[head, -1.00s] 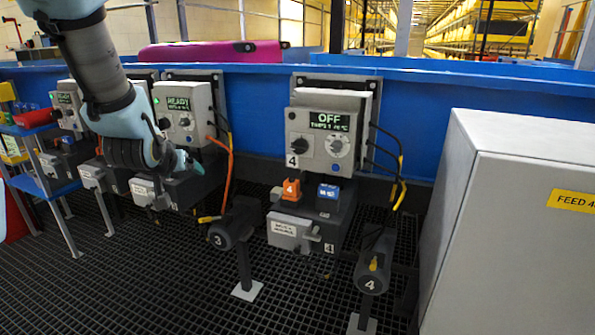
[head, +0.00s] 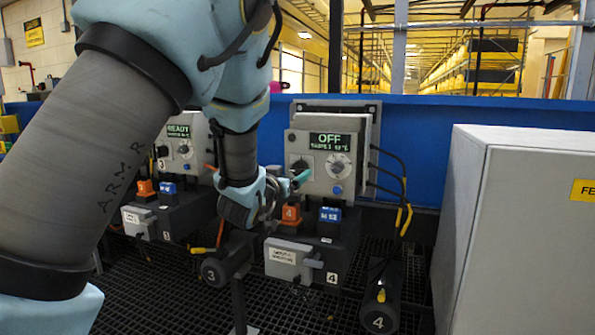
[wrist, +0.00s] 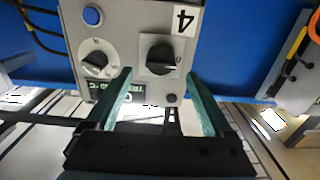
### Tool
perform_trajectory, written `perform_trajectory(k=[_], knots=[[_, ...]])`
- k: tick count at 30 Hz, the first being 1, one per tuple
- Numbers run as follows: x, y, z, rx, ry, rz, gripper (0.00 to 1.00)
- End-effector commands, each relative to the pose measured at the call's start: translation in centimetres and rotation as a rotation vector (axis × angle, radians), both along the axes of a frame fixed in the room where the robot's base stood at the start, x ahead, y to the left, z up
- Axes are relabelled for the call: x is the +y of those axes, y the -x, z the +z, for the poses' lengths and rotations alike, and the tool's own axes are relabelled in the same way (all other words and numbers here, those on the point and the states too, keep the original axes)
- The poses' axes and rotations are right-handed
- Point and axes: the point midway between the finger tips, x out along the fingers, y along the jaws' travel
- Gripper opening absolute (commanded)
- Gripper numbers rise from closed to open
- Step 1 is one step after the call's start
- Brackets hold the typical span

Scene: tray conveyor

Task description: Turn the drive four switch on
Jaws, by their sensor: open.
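The drive four control box (head: 342,185) is grey, and its green-lit display (head: 329,141) reads OFF. Its black rotary switch (wrist: 161,58) is in the wrist view, beside the 4 label (wrist: 185,21); that view is turned over. In the head view the switch (head: 299,165) shows just above my gripper's teal fingertips. My gripper (wrist: 159,76) is open. Its fingers are apart on either side of the switch's line in the wrist view, with nothing between them. I cannot tell whether they reach the switch. In the head view, my gripper (head: 300,179) is at the box's lower left.
A white dial (head: 338,166) and a blue button (head: 337,189) are on the same box. Below it are an orange block (head: 291,214) and a blue block (head: 329,215). The drive three box (head: 176,150) reads READY. A grey cabinet (head: 510,230) stands at the right.

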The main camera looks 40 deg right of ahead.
Motion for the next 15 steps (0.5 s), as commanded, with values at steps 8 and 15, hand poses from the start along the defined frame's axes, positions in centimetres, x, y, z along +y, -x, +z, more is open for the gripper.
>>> perform_trajectory(k=[8,15], knots=[[-3.3,-2.2,-0.1,0.000,-0.001,0.000,0.86],[-4.1,-2.7,0.0,0.001,-0.001,0.001,0.86]])
